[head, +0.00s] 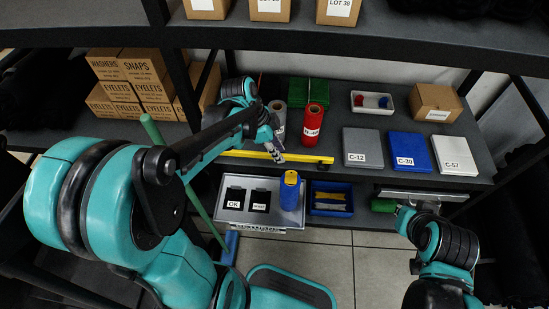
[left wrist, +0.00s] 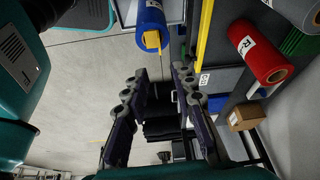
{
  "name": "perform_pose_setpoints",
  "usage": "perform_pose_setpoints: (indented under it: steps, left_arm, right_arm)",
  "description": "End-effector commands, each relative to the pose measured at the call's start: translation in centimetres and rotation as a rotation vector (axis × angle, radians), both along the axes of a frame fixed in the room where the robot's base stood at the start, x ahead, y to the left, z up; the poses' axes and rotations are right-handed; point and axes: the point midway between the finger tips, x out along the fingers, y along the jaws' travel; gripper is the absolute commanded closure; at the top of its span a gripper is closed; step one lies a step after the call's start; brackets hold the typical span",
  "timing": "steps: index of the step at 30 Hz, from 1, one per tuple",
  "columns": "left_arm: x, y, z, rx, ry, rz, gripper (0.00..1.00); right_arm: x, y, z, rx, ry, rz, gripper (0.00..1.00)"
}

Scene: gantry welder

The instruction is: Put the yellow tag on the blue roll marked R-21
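A blue roll (head: 289,196) stands upright on a grey metal tray; its marking cannot be read. A yellow piece (head: 291,178), seemingly a tag, is at its top. In the left wrist view the blue roll (left wrist: 149,17) has the yellow piece (left wrist: 152,41) at its end, with a thin strip hanging from it. My left gripper (head: 278,155) is above and left of the roll, apart from it. In the left wrist view its fingers (left wrist: 160,85) are spread with nothing between them. My right gripper (head: 400,213) is small at the right, beside a green object; its fingers are unclear.
The grey tray (head: 262,216) also carries black pads labelled OK and another word. A blue bin (head: 330,211) holds yellow pieces. A red roll (head: 314,126) and grey roll (head: 279,112) stand behind a yellow rail (head: 310,161). Flat C-12, C-30 (head: 409,149) and C-57 boxes lie right.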

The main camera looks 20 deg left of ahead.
Motion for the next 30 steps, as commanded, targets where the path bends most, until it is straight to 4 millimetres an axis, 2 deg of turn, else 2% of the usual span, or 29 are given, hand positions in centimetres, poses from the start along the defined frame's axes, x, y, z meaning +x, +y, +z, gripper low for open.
perform_pose_setpoints:
  steps: [6, 12, 15, 21, 30]
  left_arm:
    - [-4.2, -0.5, 3.4, 0.051, -0.038, 0.46, 0.74]
    - [-7.6, -0.2, 5.2, -0.015, -0.139, 0.887, 0.74]
    - [-8.7, -0.1, 5.5, -0.073, -0.182, 1.03, 0.74]
    - [-9.5, 0.1, 5.8, -0.144, -0.221, 1.162, 0.74]
    - [-9.5, 0.1, 5.7, -0.151, -0.222, 1.172, 0.74]
  right_arm:
    - [0.0, 0.0, 0.0, 0.0, 0.0, 0.0, 1.0]
    - [0.0, 0.0, 0.0, 0.0, 0.0, 0.0, 1.0]
    - [0.0, 0.0, 0.0, 0.0, 0.0, 0.0, 1.0]
    - [0.0, 0.0, 0.0, 0.0, 0.0, 0.0, 1.0]
    - [0.0, 0.0, -0.2, 0.0, 0.0, 0.0, 1.0]
